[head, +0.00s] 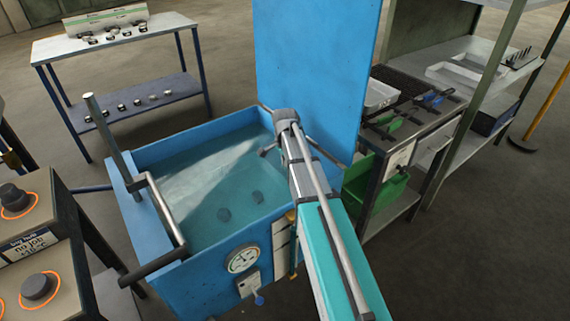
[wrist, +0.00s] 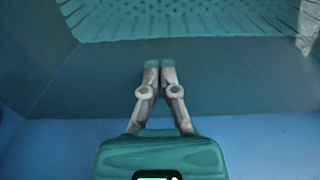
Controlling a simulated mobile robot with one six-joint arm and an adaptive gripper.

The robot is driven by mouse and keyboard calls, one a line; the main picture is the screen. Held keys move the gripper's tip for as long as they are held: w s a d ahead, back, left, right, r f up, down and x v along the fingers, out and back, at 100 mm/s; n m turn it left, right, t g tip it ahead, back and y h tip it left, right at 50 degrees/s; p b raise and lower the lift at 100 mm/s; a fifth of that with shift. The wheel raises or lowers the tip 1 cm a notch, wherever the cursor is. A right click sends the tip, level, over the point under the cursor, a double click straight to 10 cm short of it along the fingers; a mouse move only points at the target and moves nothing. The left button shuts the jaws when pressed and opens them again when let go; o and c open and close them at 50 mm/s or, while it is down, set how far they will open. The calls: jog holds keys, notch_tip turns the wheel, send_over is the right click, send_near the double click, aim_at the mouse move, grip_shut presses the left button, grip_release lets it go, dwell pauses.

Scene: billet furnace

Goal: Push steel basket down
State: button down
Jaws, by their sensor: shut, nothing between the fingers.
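The steel basket (wrist: 190,22) shows in the wrist view as a perforated, teal-tinted surface with a raised, hole-covered side, across the top of the picture. In the head view I cannot clearly make it out in the water. My gripper (wrist: 160,66) is shut and empty, with its two fingertips side by side. The fingertips appear just short of the basket's near edge in the picture; I cannot tell their height above it or any contact. In the head view my arm reaches over the right side of the blue tank (head: 205,285), and the fingertips are not clearly visible.
The tank holds clear water (head: 215,185) with dark round spots. A tall blue panel (head: 315,65) stands behind it. A bent grey bar (head: 163,212) and upright post (head: 110,135) are at its left. A shelf table (head: 115,40) stands behind left, a cluttered bench (head: 430,110) right.

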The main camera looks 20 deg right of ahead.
notch_tip(320, 180, up, 8)
jog(key=p, duration=0.7)
jog(key=shift+r+p, duration=0.15)
jog(key=shift+p, duration=0.2)
